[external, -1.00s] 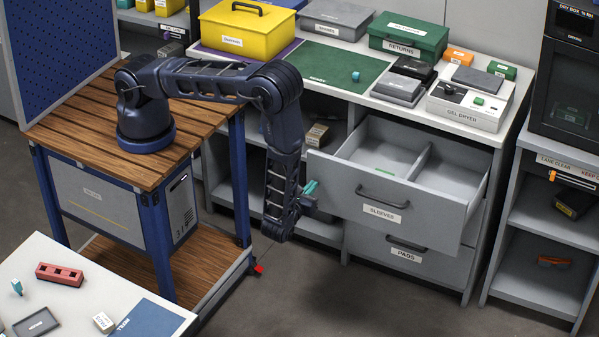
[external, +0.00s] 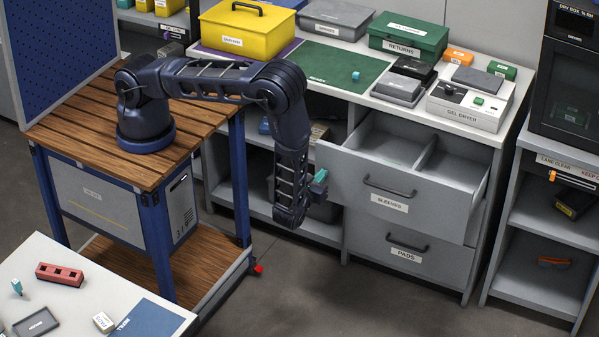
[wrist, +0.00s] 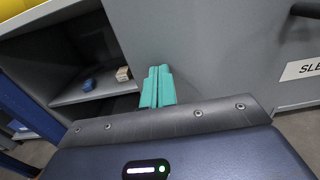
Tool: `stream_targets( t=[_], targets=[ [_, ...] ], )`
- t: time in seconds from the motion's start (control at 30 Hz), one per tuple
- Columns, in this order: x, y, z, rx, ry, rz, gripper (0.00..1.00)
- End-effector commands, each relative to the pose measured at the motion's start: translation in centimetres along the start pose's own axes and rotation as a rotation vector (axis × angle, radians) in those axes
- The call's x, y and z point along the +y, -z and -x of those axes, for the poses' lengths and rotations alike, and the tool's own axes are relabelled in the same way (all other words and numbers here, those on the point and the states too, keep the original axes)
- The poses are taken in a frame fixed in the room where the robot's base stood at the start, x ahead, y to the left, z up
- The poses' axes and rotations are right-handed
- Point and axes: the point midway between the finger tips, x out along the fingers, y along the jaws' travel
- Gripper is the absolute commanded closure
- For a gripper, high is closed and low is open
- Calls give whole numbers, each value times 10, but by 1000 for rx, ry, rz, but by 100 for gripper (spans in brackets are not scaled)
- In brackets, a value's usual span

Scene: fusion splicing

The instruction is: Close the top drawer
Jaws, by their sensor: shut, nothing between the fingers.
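The top drawer (external: 425,204), grey and labelled SLEEVES, is partly open, and its divided interior shows in the external view. Its front also fills much of the wrist view (wrist: 220,55), with part of the handle at the upper right. My gripper (external: 320,176) is at the left end of the drawer front in the external view. In the wrist view its teal fingers (wrist: 157,85) are shut together with nothing between them, pointing at the drawer front near its left edge. Contact with the front looks likely, but I cannot tell exactly.
The PADS drawer (external: 405,262) below is shut. Open shelves (external: 325,222) lie left of the drawers. A gel dryer (external: 468,107) and a green returns box (external: 408,36) stand on the counter above. The floor in front is clear.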

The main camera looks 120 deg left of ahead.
Motion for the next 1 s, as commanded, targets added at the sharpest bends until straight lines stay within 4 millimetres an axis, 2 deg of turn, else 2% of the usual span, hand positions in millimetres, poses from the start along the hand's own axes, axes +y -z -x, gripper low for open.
stream_targets(
  t=[0.1,0.6,0.8,1.0],
  targets=[
    [1,0,-34,-3,-3,-1,100],
    [1,0,-172,-3,-3,0,100],
    [1,0,-217,-1,-2,-1,100],
    [0,0,-248,-1,-1,0,100]
  ],
)
